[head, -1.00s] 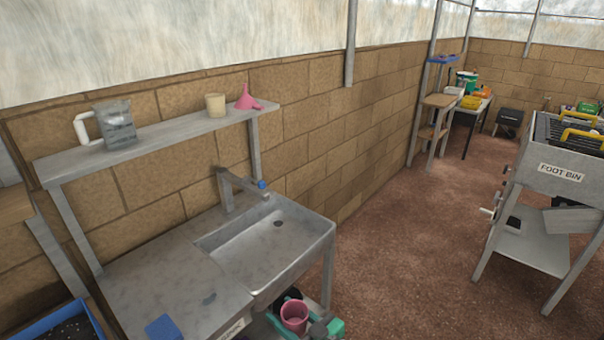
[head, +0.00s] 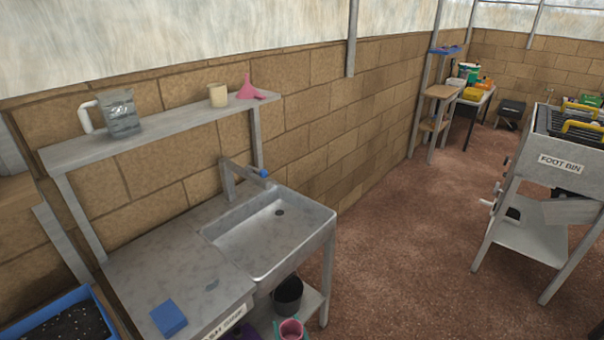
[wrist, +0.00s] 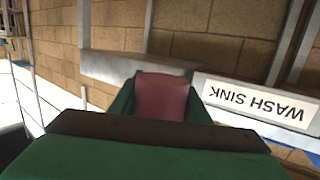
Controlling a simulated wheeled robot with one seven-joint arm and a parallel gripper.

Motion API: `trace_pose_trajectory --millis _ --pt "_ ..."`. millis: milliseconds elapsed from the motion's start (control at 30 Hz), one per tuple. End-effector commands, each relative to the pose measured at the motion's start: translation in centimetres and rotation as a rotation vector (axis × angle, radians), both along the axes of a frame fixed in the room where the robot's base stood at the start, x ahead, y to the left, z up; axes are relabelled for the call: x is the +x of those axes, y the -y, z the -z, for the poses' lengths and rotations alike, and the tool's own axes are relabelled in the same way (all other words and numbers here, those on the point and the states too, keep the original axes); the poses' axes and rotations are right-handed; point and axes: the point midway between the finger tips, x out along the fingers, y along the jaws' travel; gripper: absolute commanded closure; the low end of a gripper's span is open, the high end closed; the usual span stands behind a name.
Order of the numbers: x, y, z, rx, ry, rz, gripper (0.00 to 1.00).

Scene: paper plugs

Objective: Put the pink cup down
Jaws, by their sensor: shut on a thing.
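The pink cup (head: 291,330) shows at the bottom edge of the head view, in front of the wash sink, with its lower part cut off. In the wrist view the cup (wrist: 162,97) sits between the two dark green fingers of my gripper (wrist: 161,104). My gripper is shut on it, one finger on each side. In the head view only small green parts of my gripper show beside the cup. I cannot tell whether the cup touches anything below it.
The wall shelf (head: 170,130) holds a jug, a beige cup and a pink funnel. Open floor (head: 400,250) lies right of the sink.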

Motion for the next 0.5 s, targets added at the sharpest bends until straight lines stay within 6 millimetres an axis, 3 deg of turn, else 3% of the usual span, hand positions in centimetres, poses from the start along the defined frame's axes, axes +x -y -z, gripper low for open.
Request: trace_pose_trajectory --millis 33,167,500 --pt "-0.6 0.1 1.7 0.0 -0.007 0.032 0.79" --pt "-1.7 0.9 4.6 -0.002 -0.004 0.111 0.79" --pt "-3.6 1.8 7.7 -0.003 -0.002 0.197 0.79"
